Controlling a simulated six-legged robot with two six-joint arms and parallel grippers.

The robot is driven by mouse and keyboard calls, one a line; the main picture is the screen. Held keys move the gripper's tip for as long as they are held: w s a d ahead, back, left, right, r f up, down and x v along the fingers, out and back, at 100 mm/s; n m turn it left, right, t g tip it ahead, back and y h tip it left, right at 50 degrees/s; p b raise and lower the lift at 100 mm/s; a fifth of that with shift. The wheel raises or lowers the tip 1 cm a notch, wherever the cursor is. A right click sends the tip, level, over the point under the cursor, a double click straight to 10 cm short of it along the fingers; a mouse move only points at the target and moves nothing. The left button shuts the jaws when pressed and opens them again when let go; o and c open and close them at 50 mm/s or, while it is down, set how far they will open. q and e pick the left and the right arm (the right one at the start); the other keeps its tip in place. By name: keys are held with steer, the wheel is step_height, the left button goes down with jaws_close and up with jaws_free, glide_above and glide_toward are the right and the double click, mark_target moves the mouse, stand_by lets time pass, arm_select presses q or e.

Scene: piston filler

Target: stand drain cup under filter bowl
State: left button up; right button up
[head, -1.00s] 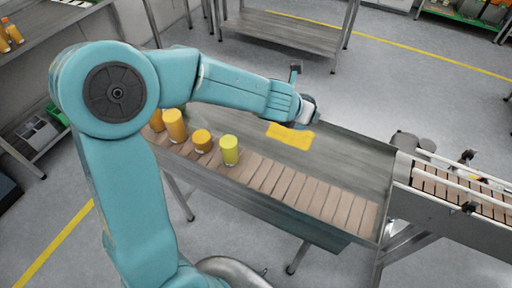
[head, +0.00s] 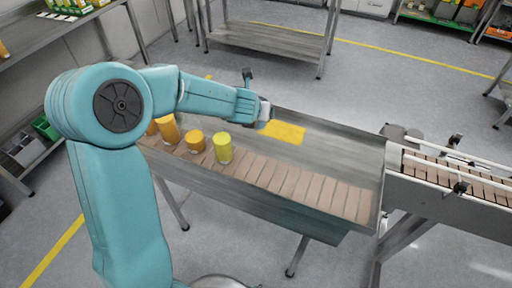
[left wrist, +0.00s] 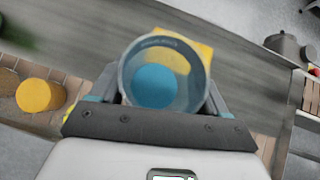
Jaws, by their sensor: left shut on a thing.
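My left gripper (head: 264,114) is above the metal conveyor table, near the left end of a flat yellow sheet. In the left wrist view, its fingers (left wrist: 160,88) are shut on a round, see-through cup (left wrist: 128,76), taken to be the drain cup, seen from its open end with a blue disc inside. The cup hides part of the yellow patch behind it. I cannot make out the cup in the head view. No filter bowl can be made out in either view. My right gripper is not in view.
The yellow sheet (head: 284,132) lies on the conveyor table (head: 330,150). Orange jars (head: 195,141) and a yellow-green jar (head: 223,148) stand at its left on brown slats. A railed conveyor (head: 460,180) adjoins at right. The slats right of the jars are clear.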

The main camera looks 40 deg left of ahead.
arm_select(q)
step_height(320, 180, down, 11)
steer(key=b, duration=0.5)
steer(key=shift+a+f, duration=0.1)
steer(key=shift+f+b, duration=0.3)
steer(key=shift+r, duration=0.1)
steer(key=shift+s, duration=0.1)
steer(key=shift+f, duration=0.25)
steer(key=o, duration=0.9)
steer(key=shift+r, duration=0.1)
steer(key=shift+r, duration=0.1)
